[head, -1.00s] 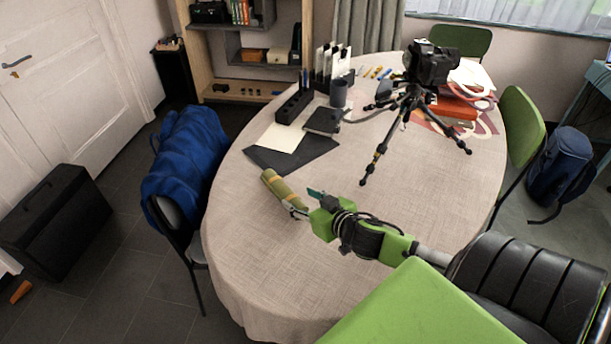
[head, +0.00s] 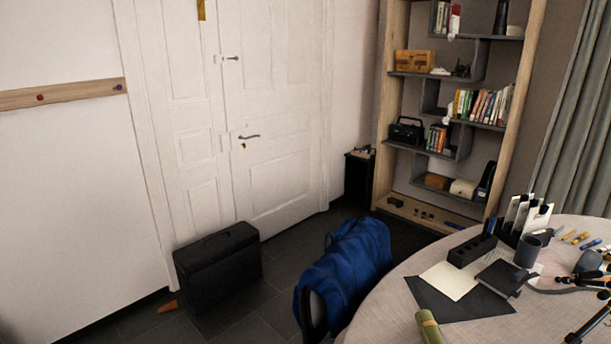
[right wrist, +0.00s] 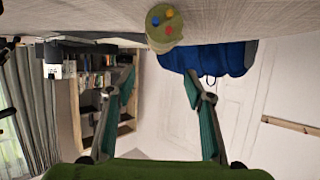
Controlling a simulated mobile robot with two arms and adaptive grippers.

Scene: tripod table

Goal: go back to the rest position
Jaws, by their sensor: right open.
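My right gripper (right wrist: 160,85) shows in the right wrist view, where the scene appears upside down. Its two fingers are spread apart and nothing is between them. A green and tan cylinder (right wrist: 163,30) with red, blue and yellow dots on its end is beyond the fingertips, at the table. It also shows at the bottom edge of the head view (head: 428,326), partly cut off, on the round table (head: 400,325). My arms and both grippers are outside the head view.
A chair with a blue jacket (head: 345,270) stands beside the table. A black case (head: 217,277) is on the floor by the white door (head: 270,120). A shelf (head: 385,110) stands behind. A dark pen holder (head: 472,250), mug (head: 527,252) and papers (head: 450,280) are on the table.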

